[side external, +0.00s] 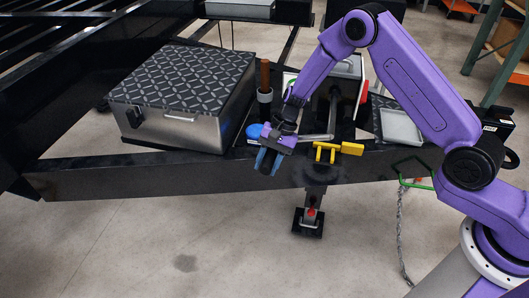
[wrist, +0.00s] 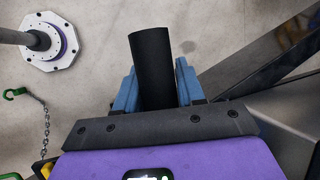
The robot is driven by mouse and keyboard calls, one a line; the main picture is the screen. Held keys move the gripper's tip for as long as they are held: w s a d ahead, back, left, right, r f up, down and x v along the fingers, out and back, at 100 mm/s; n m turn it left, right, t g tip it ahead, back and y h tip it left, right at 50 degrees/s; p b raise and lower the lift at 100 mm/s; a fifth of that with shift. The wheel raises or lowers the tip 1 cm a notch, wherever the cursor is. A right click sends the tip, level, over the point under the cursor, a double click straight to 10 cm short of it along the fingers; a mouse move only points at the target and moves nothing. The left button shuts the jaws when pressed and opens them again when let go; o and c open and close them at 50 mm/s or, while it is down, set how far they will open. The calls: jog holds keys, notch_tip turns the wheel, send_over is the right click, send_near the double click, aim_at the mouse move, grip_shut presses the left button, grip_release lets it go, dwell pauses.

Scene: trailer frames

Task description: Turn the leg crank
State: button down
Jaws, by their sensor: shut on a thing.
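The leg crank has a black cylindrical handle (wrist: 152,75), which stands between the blue fingers of my gripper (wrist: 154,88) in the wrist view. My gripper (side external: 268,160) is shut on this handle just in front of the trailer's front beam in the side view. A grey crank rod (side external: 315,137) runs to the right of my gripper. The trailer leg (side external: 312,200) reaches down below the beam to a dark square foot (side external: 308,222). My gripper hides part of the handle in the side view.
A metal box with a patterned dark lid (side external: 180,85) stands left on the trailer frame. A yellow part (side external: 338,149) sits close right of my gripper. A chain (side external: 401,235) hangs at right, with a green hook (wrist: 15,93) in the wrist view. The floor in front is clear.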

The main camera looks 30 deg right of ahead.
jog(key=shift+s+d+f+m+g+h, duration=0.1)
jog(key=shift+s+d+f+g+h, duration=0.15)
jog(key=shift+f, duration=0.25)
jog(key=shift+s+d+f+m+g+h, duration=0.15)
jog(key=shift+f+g+h, duration=0.2)
jog(key=shift+f, duration=0.2)
jog(key=shift+s+d+f+m+g+h, duration=0.1)
jog(key=shift+s+d+f+g+h, duration=0.15)
jog(key=shift+f, duration=0.25)
jog(key=shift+a, duration=0.1)
jog(key=c, duration=0.8)
grip_release()
jog(key=v, duration=1.7)
jog(key=shift+w+r, duration=0.1)
jog(key=shift+r, duration=0.15)
